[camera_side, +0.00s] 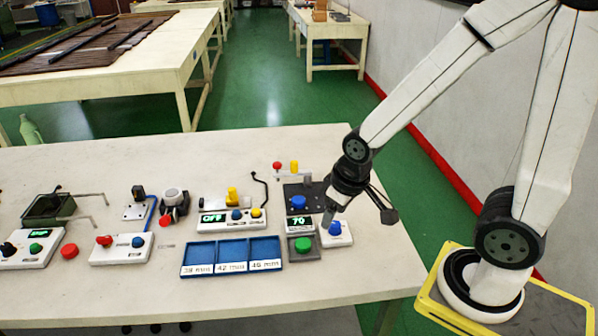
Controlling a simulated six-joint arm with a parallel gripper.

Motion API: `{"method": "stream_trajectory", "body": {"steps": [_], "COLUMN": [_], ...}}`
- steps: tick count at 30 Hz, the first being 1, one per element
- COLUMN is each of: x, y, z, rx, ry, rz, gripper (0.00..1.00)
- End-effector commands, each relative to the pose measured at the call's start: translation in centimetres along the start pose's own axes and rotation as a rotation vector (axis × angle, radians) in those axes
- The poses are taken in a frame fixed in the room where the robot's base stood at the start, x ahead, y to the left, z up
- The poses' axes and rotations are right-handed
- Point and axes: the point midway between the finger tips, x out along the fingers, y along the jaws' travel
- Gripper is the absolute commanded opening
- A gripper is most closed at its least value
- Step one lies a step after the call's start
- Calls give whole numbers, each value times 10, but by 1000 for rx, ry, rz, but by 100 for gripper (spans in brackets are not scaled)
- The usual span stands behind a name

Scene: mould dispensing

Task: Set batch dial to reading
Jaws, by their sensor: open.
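A white box with a blue dial (335,228) stands near the right end of the table. My gripper (328,216) points down just above and behind this dial, jaws apart; I cannot tell whether a fingertip touches it. Left of it, a small display unit (299,222) shows what looks like 70 in green. A dark scale-like unit with a blue knob (298,202) stands behind that display. I cannot tell from the picture which knob is the batch dial. Any pointer or marks on the blue dials are too small to read.
A blue three-compartment tray (231,268) with size labels lies at the front. A green button (303,244) sits on a grey box beside the dial box. A control box (232,219) reads OFF. More control boxes stand at the left. The table's front right is clear.

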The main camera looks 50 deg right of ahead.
Motion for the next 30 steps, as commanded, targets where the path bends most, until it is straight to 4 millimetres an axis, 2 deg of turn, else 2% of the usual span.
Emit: {"method": "stream_trajectory", "body": {"steps": [1,2,8,14,30], "x": [0,0,2,9,48], "y": [0,0,3,14,70], "z": [0,0,-2,-9,-31], "rx": [0,0,-29,-148,-728], "ry": [0,0,-7,-38,-174], "rz": [0,0,2,6,-54], "gripper": [73,77,77,77,77]}}
